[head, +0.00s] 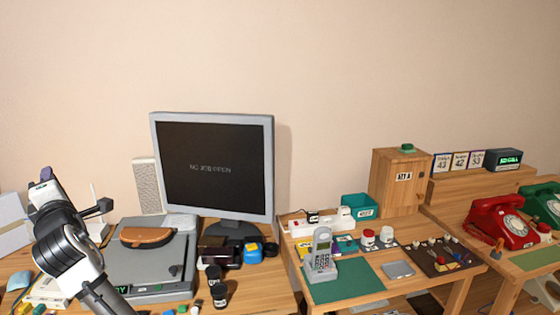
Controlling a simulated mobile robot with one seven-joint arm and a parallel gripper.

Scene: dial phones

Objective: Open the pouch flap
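A brown pouch (147,237), rounded along its top, lies on the lid of a grey flat device (150,272) left of centre on the desk. It looks closed, but its flap edge is too small to make out. My arm rises at the left. My gripper (104,206) seems to be the small dark part at its end, up and left of the pouch and apart from it. Its fingers are too small to read, and I see nothing clearly held.
A monitor (213,166) stands behind the device. Red (497,222) and green dial phones stand far right.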

